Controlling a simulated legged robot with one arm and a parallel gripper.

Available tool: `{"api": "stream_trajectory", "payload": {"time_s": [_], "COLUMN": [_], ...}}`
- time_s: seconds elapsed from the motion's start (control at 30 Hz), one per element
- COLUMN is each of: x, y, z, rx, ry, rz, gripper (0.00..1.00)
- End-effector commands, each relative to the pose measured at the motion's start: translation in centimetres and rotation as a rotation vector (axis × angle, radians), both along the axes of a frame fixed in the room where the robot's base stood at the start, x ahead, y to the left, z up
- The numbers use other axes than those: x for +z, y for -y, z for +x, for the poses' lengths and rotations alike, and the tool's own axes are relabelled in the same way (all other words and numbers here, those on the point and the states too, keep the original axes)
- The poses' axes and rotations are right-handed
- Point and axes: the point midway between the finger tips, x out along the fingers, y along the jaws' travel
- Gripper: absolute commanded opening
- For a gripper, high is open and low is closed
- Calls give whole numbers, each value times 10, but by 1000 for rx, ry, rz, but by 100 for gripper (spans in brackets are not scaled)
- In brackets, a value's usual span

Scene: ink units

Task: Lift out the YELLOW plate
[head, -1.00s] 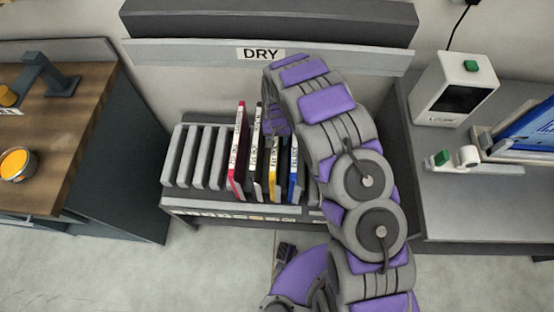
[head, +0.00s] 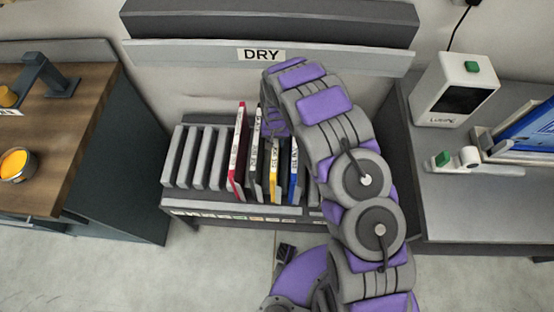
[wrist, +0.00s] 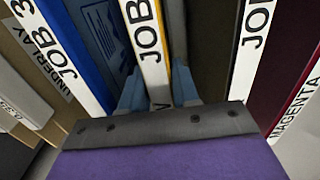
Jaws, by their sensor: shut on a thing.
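The yellow plate (head: 274,178) stands upright in the rack under the DRY sign, between a black plate (head: 254,165) and a blue plate (head: 293,170). In the wrist view the yellow plate's white JOB label (wrist: 148,45) faces me. My gripper (wrist: 157,92) is shut on the yellow plate, with one light-blue finger on each side of it. The blue plate (wrist: 78,50) is close on the left and the black plate (wrist: 222,40) on the right. In the head view my arm hides the fingertips.
A red plate (head: 238,155) stands left of the black one. The rack's grey left slots (head: 195,155) look empty. A wooden table (head: 70,125) is at left. A grey bench (head: 470,205) at right carries a white device (head: 453,92) and a tilted blue panel (head: 530,130).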

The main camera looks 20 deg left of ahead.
Motion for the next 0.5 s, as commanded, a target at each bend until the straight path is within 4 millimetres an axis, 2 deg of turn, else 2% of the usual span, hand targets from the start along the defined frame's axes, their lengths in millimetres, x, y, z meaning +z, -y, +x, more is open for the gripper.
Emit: {"api": "stream_trajectory", "payload": {"time_s": [0.23,0.5], "x": [4,33], "y": [0,2], "z": [1,1], "rx": [0,0], "ry": [1,3], "rz": [1,5], "gripper": [0,0]}}
